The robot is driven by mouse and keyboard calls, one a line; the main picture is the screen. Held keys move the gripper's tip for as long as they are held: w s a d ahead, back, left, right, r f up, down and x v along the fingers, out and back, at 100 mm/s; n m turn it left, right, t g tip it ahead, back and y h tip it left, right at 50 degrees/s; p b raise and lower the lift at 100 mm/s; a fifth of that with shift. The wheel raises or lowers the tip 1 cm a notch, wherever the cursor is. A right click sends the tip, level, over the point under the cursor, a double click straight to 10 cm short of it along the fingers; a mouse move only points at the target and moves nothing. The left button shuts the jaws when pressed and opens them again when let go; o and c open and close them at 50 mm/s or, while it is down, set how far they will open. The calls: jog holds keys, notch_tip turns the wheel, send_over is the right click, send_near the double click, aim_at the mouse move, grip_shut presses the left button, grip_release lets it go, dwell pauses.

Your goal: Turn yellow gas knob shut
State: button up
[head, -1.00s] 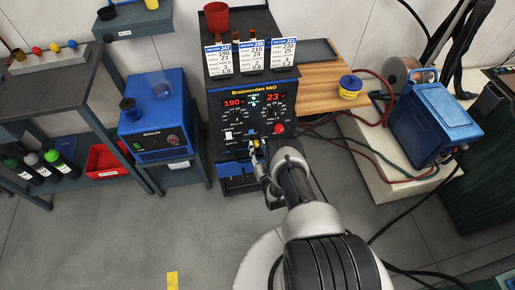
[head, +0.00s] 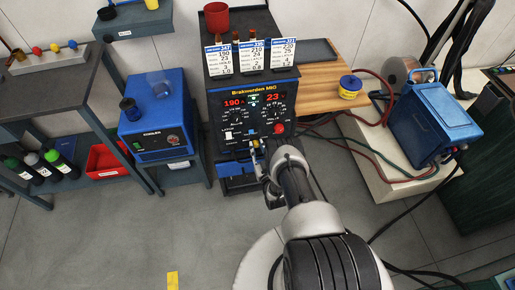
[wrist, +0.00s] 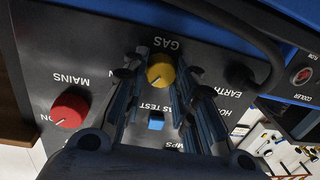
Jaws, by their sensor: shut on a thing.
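The yellow gas knob (wrist: 160,72) is on the dark front panel of the welding machine (head: 252,88), under the word GAS, which appears upside down in the wrist view. A pale pointer line on the knob slants toward the lower left in that view. My gripper (wrist: 161,76) has a finger on each side of the knob and is shut on it. In the head view my gripper (head: 257,149) is at the lower front of the machine and mostly hides the knob.
A red mains knob (wrist: 69,109) is left of the fingers in the wrist view, and a small blue gas test button (wrist: 156,122) lies between them. A dark cable curves close by on the right. A blue cooler unit (head: 155,118) stands left of the machine.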

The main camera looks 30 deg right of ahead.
jog(key=n, duration=0.4)
jog(key=shift+r, duration=0.1)
jog(key=n, duration=0.3)
jog(key=shift+a+n+g, duration=0.1)
jog(key=shift+n+g, duration=0.2)
jog(key=shift+n, duration=0.1)
jog(key=n, duration=0.3)
jog(key=shift+w+h, duration=0.1)
jog(key=shift+h, duration=0.3)
jog(key=shift+n, duration=1.9)
jog(key=o, duration=1.1)
jog(key=shift+a, duration=0.1)
jog(key=v, duration=1.2)
jog(key=shift+a+r, duration=0.15)
jog(key=shift+a, duration=0.05)
